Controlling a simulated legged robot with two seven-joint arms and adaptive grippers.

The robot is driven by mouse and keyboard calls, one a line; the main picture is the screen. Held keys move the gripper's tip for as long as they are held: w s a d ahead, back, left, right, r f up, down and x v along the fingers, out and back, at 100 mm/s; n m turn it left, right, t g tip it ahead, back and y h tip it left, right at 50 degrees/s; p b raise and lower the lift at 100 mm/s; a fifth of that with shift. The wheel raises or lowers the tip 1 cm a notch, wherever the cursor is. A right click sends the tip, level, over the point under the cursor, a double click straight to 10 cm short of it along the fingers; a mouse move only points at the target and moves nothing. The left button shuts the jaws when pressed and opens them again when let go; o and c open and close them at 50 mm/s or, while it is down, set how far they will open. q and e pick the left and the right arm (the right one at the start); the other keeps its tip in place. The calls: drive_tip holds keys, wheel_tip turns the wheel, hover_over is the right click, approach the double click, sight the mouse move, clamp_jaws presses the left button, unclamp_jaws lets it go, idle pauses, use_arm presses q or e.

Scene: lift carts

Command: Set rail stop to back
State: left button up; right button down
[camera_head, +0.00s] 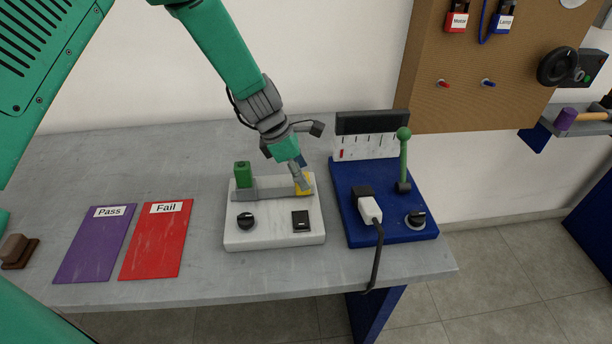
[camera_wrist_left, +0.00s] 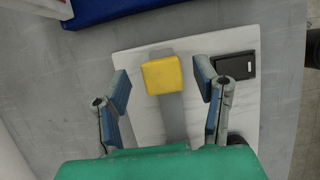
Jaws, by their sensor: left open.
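A white panel (camera_head: 274,228) on the table carries a grey rail (camera_head: 262,189). A yellow block (camera_head: 306,189) sits at the rail's right end, and a green block (camera_head: 242,174) stands near its left end. My left gripper (camera_head: 299,178) is over the yellow block and partly hides it. In the left wrist view, the open fingers (camera_wrist_left: 162,84) are on either side of the yellow block (camera_wrist_left: 162,75), with gaps visible on both sides. The green block does not show there. My right gripper is not in view.
A blue panel (camera_head: 390,232) with a green-knobbed lever (camera_head: 404,160) and a plugged cable stands just right. A purple Pass mat (camera_head: 92,245) and a red Fail mat (camera_head: 154,243) lie left. The table between mats and white panel is clear.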

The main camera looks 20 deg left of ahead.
use_arm(q)
drive_tip(key=v, duration=0.9)
drive_tip(key=shift+a+r, duration=0.25)
drive_tip(key=shift+r, duration=0.1)
drive_tip(key=shift+w, duration=0.1)
